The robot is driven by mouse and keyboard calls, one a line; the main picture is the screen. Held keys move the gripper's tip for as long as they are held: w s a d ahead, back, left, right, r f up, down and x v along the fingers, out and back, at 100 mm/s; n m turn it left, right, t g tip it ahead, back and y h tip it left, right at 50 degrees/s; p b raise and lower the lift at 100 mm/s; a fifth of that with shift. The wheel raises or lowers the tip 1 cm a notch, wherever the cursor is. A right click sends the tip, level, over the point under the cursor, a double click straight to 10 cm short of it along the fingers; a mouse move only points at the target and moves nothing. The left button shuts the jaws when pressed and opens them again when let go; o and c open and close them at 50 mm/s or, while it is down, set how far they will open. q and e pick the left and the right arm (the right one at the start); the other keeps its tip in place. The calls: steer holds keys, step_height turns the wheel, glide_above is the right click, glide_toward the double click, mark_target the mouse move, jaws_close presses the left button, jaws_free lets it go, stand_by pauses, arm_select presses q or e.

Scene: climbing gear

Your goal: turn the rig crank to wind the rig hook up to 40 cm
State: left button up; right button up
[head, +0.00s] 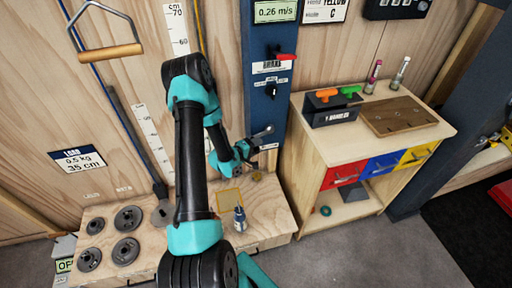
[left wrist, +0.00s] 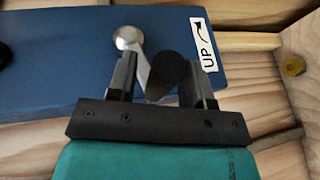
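The rig crank (head: 264,132) sits low on the blue upright post (head: 262,85). In the left wrist view its silver arm (left wrist: 132,42) runs to a dark round knob (left wrist: 168,70). My left gripper (head: 247,147) has reached the crank. In the left wrist view the left gripper (left wrist: 160,84) has its fingers apart, one on each side of the knob, with a gap at the left finger. An UP label with an arrow (left wrist: 206,45) is beside the crank. I cannot make out the rig hook; my arm covers part of the wall. My right gripper is not in view.
A centimetre scale (head: 176,28) is on the wooden wall. A wooden-barred triangular handle (head: 108,52) hangs upper left. Several weight discs (head: 125,250) and a small metal bottle-like item (head: 239,219) are on the low bench. A cabinet (head: 306,150) with coloured drawers stands right of the post.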

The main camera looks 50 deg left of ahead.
arm_select(q)
steer(key=shift+o, duration=0.3)
steer(key=shift+s, duration=0.1)
steer(key=v, duration=1.1)
steer(key=shift+s, duration=0.4)
steer(key=shift+r, duration=0.1)
steer(key=w+d+f+m+g+h, duration=0.1)
steer(key=w+d+f+m+g, duration=0.25)
steer(key=d, duration=0.45)
steer(key=w+d+f+m+g+h, duration=0.1)
steer(key=w+d+f+m+g, duration=0.15)
steer(key=d+f+g, duration=0.4)
steer(key=s+d+m+g, duration=0.2)
steer(key=s+d+m, duration=0.2)
steer(key=d, duration=0.5)
steer(key=s+d+m+g, duration=0.2)
steer(key=s+d+m, duration=0.2)
steer(key=d, duration=0.5)
steer(key=shift+f+g, duration=0.35)
steer(key=shift+g, duration=0.05)
